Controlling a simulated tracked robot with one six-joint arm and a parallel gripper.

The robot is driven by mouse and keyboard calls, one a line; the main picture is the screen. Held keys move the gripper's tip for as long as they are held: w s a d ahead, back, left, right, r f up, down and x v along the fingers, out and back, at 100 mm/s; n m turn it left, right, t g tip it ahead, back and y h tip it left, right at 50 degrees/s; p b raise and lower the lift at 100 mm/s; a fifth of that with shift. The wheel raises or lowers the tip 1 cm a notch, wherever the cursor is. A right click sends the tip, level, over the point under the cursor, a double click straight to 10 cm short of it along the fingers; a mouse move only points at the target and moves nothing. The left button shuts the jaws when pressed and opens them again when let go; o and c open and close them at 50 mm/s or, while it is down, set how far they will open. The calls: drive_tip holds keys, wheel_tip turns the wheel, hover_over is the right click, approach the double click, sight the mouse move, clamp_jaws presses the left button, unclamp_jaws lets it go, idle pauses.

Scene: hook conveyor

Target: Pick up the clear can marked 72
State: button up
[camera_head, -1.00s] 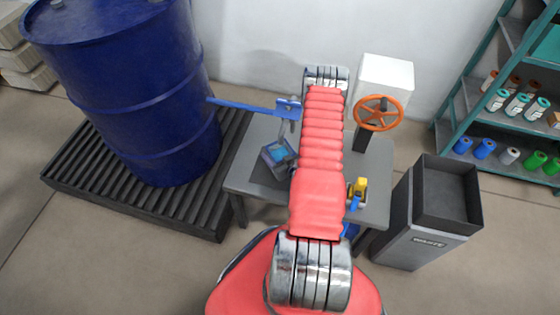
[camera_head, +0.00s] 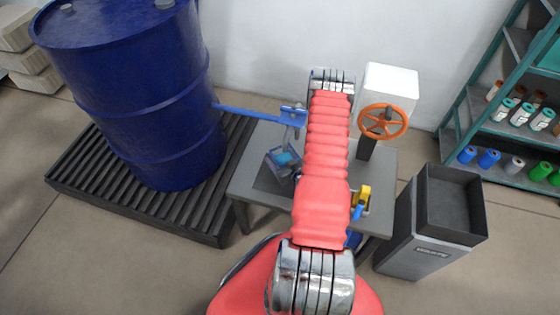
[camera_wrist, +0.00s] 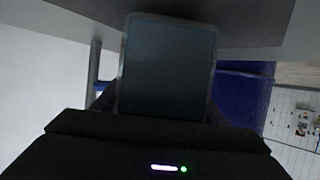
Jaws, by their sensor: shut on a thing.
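In the wrist view my gripper (camera_wrist: 163,114) is shut on a clear can (camera_wrist: 167,62). The can has pale see-through edges and a dark grey-teal middle, and it fills the centre of that view. No number can be read on it. In the head view my red arm hides my gripper. A clear grey, box-like thing with blue in it (camera_head: 284,160) shows tilted just left of the arm, under the hook end of the blue rail (camera_head: 255,113). I cannot tell whether it is the same can.
A grey table (camera_head: 245,185) bears an orange handwheel (camera_head: 383,121) and a yellow and blue part (camera_head: 361,197). A blue drum (camera_head: 135,105) stands left on a dark slatted pallet (camera_head: 150,210). A waste bin (camera_head: 440,205) and a shelf of cans (camera_head: 500,145) stand right.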

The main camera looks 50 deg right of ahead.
drive_tip(key=shift+r, duration=0.55)
drive_tip(key=s+a, duration=0.1)
drive_tip(key=s, duration=0.4)
drive_tip(key=s+a, duration=0.2)
drive_tip(key=s, duration=0.4)
drive_tip(key=s+a+r, duration=0.1)
drive_tip(key=s+a, duration=0.1)
drive_tip(key=s, duration=0.4)
drive_tip(key=shift+s+a, duration=0.1)
drive_tip(key=shift+a, duration=0.15)
